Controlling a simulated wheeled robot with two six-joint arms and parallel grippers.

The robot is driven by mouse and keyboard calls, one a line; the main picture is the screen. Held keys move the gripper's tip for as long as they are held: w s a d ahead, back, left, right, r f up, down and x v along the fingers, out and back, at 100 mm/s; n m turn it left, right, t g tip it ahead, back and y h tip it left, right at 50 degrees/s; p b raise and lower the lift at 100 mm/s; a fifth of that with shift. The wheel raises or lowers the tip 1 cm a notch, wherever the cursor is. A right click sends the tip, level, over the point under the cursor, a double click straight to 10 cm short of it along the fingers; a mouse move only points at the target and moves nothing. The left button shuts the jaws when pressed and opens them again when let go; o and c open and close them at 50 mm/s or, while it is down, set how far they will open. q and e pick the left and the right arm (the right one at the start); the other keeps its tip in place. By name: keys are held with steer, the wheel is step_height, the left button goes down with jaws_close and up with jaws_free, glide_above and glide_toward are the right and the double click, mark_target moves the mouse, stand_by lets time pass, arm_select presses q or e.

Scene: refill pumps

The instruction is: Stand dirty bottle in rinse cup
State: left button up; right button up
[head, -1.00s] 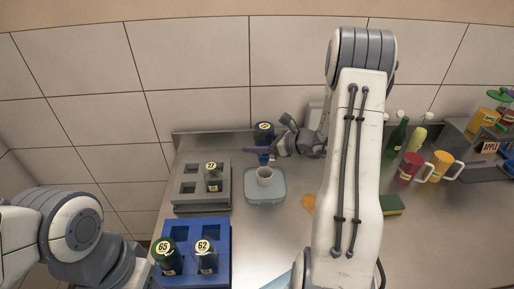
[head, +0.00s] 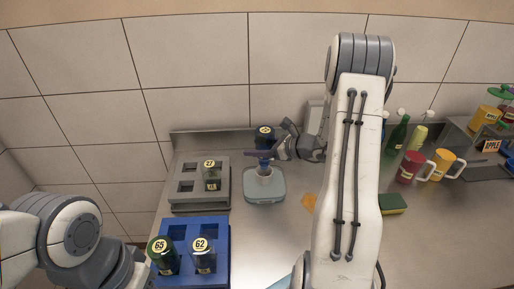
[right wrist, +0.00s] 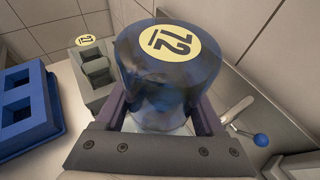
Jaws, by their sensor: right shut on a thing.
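My right gripper (head: 263,155) is shut on a dark blue bottle (head: 265,132) with a round yellow number label on its top. In the right wrist view the bottle (right wrist: 165,75) sits between the two purple fingers. The pale rinse cup (head: 264,175) stands on a grey-blue square tray (head: 263,198). The fingers partly cover this, and I cannot tell whether the bottle rests on the cup's bottom. My left arm shows at the left, but its gripper is out of view.
A grey rack (head: 201,207) holds a bottle (head: 211,176) with a yellow label. A blue rack (head: 222,262) in front holds two labelled bottles. A sponge (head: 392,204), red mug (head: 410,168), yellow mug (head: 441,164) and green bottle (head: 398,134) stand to the right.

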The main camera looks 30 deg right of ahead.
mark_target(257, 168)
steer(key=shift+f+b, duration=1.3)
steer(key=shift+f, duration=0.1)
steer(key=shift+f+b, duration=0.8)
steer(key=shift+f+b, duration=0.7)
steer(key=o, duration=1.5)
steer(key=shift+r, duration=0.1)
